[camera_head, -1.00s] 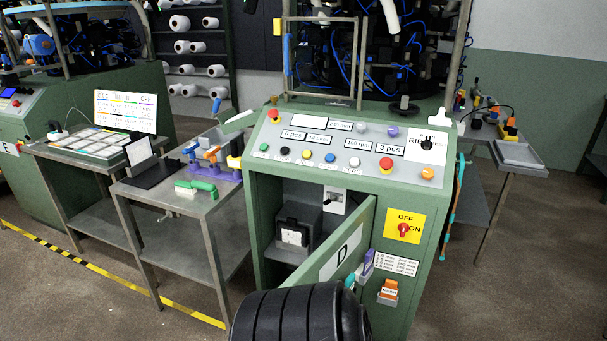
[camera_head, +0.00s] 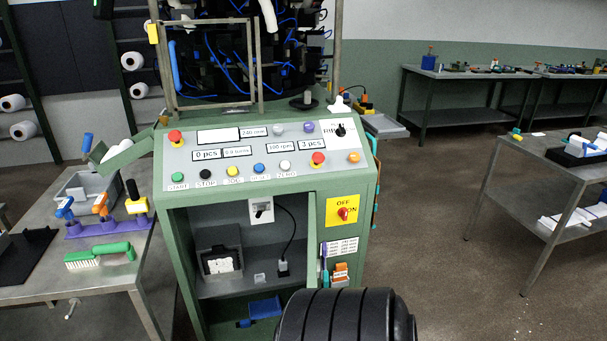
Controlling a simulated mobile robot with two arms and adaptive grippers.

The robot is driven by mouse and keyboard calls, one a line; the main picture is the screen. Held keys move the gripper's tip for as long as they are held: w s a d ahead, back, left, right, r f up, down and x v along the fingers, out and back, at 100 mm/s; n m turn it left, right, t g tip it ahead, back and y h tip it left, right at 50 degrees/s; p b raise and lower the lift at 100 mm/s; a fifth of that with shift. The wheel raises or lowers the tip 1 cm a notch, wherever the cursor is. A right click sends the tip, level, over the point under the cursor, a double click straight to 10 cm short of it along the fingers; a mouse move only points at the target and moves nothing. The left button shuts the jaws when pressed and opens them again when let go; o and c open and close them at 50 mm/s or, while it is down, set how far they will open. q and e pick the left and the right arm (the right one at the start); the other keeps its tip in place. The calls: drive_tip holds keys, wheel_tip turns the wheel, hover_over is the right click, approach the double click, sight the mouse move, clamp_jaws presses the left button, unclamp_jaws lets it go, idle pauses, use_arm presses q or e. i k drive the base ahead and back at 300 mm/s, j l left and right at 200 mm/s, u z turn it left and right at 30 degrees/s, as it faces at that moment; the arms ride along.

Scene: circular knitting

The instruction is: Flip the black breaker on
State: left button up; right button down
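The black breaker (camera_head: 260,212) is a small dark lever on a white plate (camera_head: 262,203). The plate is on the back wall inside the open lower compartment of the green machine cabinet (camera_head: 180,255). The lever's exact position is too small to tell. The compartment's opening is clear of the door panel, and the breaker is in plain sight. Neither of my grippers is in view.
A red rotary switch (camera_head: 344,214) is on the right front.

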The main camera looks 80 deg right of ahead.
sight(262, 209)
drive_tip(key=i+z, duration=0.25)
drive_tip(key=z, duration=0.15)
drive_tip(key=i+z, duration=0.4)
drive_tip(key=i+j+z, duration=0.15)
drive_tip(key=z, duration=0.25)
drive_tip(key=i+j+z, duration=0.2)
drive_tip(key=z, duration=0.2)
